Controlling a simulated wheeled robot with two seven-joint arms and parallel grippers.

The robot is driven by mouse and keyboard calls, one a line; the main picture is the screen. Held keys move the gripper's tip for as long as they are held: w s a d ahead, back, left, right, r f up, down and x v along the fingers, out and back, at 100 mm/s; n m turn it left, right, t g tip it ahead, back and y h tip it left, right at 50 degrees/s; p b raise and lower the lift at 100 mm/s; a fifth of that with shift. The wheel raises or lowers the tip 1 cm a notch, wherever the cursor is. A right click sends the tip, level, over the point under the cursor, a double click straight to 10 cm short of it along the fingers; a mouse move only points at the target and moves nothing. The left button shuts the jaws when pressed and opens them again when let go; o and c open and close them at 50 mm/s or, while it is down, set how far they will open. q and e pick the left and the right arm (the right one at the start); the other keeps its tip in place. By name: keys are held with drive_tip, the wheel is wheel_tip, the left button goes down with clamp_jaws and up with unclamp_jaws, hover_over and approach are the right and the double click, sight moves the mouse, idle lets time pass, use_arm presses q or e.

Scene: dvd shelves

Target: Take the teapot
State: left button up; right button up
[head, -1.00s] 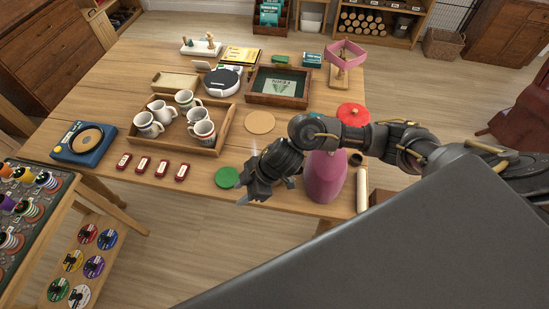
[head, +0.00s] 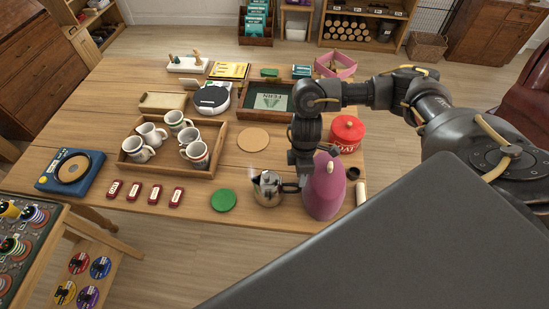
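A small shiny metal pot (head: 267,188), which I take for the teapot, stands upright near the table's front edge. Its spout side faces left and its dark handle (head: 291,187) points right. My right gripper (head: 299,172) points down just above and beside the handle. Its fingers are dark and partly merge with the handle, so I cannot tell whether they are open or touch it. A tall pink jug-like vessel (head: 325,190) stands close to the right of the gripper. My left gripper is out of view.
A red canister (head: 347,133) stands behind the pink vessel. A green disc (head: 223,200) lies left of the pot, a round cork mat (head: 253,140) behind it. A wooden tray (head: 210,168) with several mugs is further left. A small dark cup (head: 353,173) is at the right.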

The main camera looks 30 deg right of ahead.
sight(278, 188)
drive_tip(key=shift+s+a+f, duration=0.1)
drive_tip(key=shift+f, duration=1.45)
drive_tip(key=shift+s+a+f, duration=0.1)
drive_tip(key=shift+f, duration=1.4)
clamp_jaws()
drive_tip(key=shift+w, duration=0.1)
